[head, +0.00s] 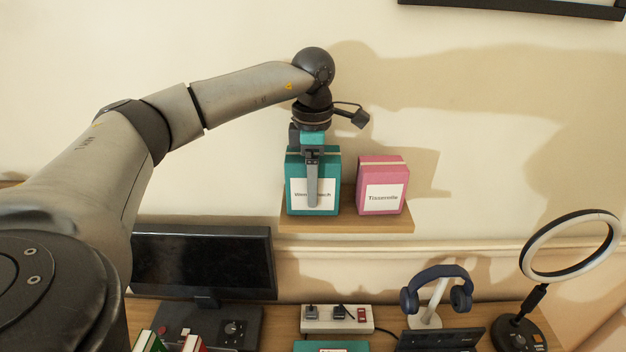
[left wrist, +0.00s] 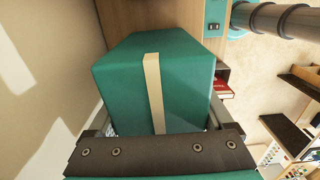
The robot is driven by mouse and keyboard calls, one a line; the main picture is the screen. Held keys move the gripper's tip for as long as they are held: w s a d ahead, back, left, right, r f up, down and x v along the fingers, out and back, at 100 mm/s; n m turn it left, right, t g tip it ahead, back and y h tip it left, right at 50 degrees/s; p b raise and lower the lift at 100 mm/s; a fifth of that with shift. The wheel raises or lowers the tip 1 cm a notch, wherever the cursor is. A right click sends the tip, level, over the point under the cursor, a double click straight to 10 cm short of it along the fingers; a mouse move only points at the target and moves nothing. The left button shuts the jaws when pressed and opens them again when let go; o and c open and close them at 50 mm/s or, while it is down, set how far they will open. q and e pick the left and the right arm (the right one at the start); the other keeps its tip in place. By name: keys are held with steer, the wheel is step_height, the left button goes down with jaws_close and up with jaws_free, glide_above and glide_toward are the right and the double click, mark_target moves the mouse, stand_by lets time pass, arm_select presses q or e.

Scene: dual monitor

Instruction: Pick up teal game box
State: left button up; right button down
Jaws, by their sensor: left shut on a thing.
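The teal game box (head: 331,180) stands upright on the left part of a small wall shelf (head: 347,223), with a white label on its front. My left gripper (head: 312,190) comes down over it from above, one finger across its front, and is shut on it. In the left wrist view the teal box (left wrist: 185,80), with a cream band over it, fills the middle between the fingers of my left gripper (left wrist: 160,130). The box's underside is hidden, so I cannot tell for sure whether it touches the shelf. My right gripper is not in view.
A pink box (head: 382,185) stands on the shelf, just right of the teal box with a small gap. Below are a monitor (head: 203,262), a power strip (head: 337,319), headphones on a stand (head: 437,290) and a ring light (head: 571,246). The wall is close behind the shelf.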

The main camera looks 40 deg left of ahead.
arm_select(q)
steer(key=c, duration=0.6)
steer(key=shift+c, duration=0.2)
steer(key=shift+r, duration=0.15)
step_height(320, 180, up, 9)
steer(key=shift+r+b, duration=0.1)
steer(key=shift+b, duration=0.25)
step_height(320, 180, up, 11)
steer(key=p, duration=0.4)
steer(key=shift+f+p, duration=0.2)
steer(key=shift+p, duration=0.2)
